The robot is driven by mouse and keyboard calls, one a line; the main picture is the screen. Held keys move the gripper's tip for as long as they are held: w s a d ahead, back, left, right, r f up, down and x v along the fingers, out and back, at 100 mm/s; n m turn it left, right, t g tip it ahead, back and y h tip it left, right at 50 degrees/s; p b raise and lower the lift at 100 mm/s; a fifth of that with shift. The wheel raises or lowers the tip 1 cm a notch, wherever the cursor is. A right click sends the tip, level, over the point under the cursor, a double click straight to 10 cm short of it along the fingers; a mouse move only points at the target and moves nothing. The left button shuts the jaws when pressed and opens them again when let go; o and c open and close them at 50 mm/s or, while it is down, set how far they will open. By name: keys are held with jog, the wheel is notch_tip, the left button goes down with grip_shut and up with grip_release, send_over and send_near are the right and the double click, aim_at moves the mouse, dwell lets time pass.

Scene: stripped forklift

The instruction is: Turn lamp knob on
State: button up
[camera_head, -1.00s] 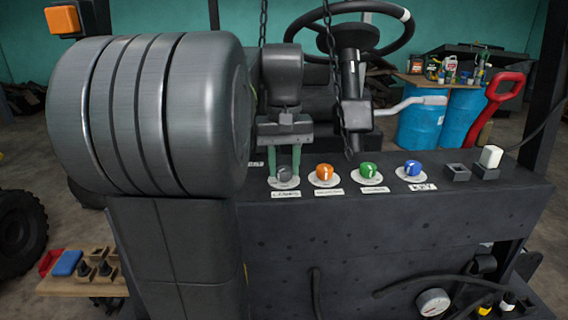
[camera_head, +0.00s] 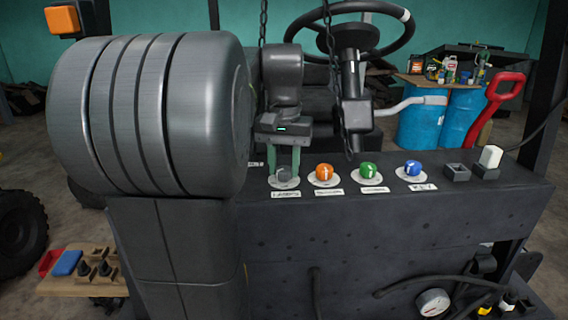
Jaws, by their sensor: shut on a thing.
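The lamp knob (camera_head: 284,174) is a small grey knob on a round white plate at the left end of the row on the dark panel. A white label (camera_head: 286,194) sits in front of it. My gripper (camera_head: 284,168) comes down from above with its green fingers on both sides of the knob, shut on it. The gripper's body is tilted, and a small green light shows on it. The fingers hide part of the knob, so its exact turn is hard to see.
An orange knob (camera_head: 324,172), a green knob (camera_head: 369,171) and a blue knob (camera_head: 412,168) stand to the right on the panel (camera_head: 400,215). A white rocker switch (camera_head: 490,157) is at the far right. A chain (camera_head: 328,60) and the steering wheel (camera_head: 350,28) are behind.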

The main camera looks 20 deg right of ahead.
aim_at(284, 168)
jog(key=o, duration=1)
notch_tip(284, 168, up, 14)
jog(key=shift+f, duration=0.25)
notch_tip(284, 168, down, 14)
jog(key=shift+r, duration=0.25)
dwell(0.4)
